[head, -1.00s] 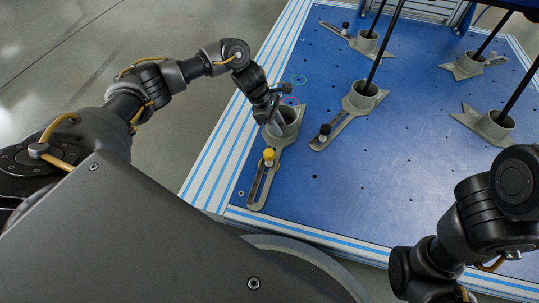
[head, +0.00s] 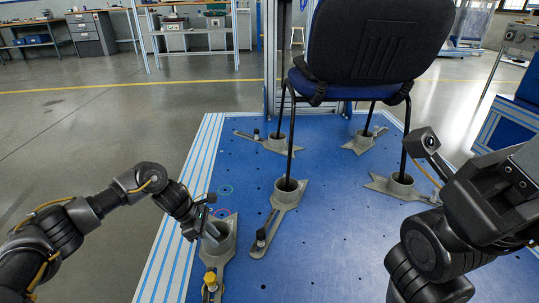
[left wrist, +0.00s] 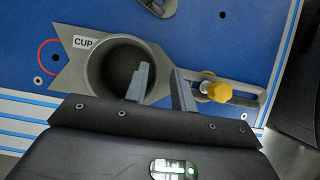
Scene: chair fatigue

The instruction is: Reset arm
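My left gripper (head: 212,232) is at the grey holder (head: 225,243) marked "CUP" at the front left of the blue plate. The yellow knob (left wrist: 217,91) on the slotted arm is right of the fingers. In the head view the knob (head: 210,279) shows below the cup. My right arm is raised at the right; its fingertips cannot be made out.
A dark office chair (head: 375,45) stands on the blue plate (head: 320,235), its legs in several grey cup holders, one holder (head: 287,193) just right of my left gripper. Blue-white striped edging (head: 180,220) runs along the left. Open floor (head: 90,140) lies beyond it.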

